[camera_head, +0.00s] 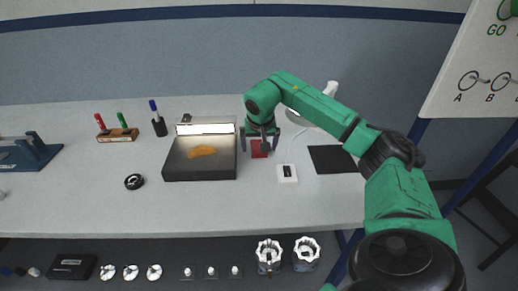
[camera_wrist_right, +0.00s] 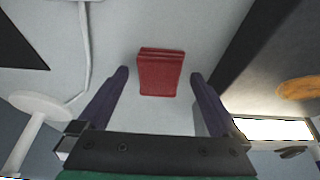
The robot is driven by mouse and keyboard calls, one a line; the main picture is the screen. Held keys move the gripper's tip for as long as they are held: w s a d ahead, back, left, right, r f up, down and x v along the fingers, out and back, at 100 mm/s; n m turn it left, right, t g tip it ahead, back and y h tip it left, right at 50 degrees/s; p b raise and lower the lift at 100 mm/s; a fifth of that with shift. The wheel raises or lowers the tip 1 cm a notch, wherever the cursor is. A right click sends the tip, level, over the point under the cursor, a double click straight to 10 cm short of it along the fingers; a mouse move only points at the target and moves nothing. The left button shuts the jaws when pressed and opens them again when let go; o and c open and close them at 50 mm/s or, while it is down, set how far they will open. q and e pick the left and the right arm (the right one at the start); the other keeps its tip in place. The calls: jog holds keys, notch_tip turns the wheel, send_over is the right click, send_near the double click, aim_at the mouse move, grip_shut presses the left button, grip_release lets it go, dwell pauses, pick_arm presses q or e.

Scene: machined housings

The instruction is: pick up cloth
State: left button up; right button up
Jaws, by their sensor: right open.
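The red folded cloth (camera_head: 260,149) lies on the grey table, just right of the shallow lit box. In the right wrist view the cloth (camera_wrist_right: 160,74) lies ahead of the fingers, its folded layers showing at one edge. My right gripper (camera_head: 261,144) points down over the cloth and partly hides it in the head view. Its fingers are open, and in the right wrist view the gripper (camera_wrist_right: 159,76) has one finger on each side of the cloth, with a gap on both sides. Nothing is held. My left gripper is not in view.
The lit box (camera_head: 201,173) with an orange piece inside stands close left of the cloth. A white device (camera_head: 287,173), a lamp (camera_head: 302,117) and a black mat (camera_head: 332,159) are to the right. A black ring (camera_head: 134,181) lies farther left. The front table area is clear.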

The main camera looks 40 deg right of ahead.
aim_at(259, 149)
jog(key=c, duration=1.4)
jog(key=shift+r, duration=0.1)
jog(key=shift+c, duration=0.2)
notch_tip(259, 149, up, 20)
jog(key=p, duration=0.3)
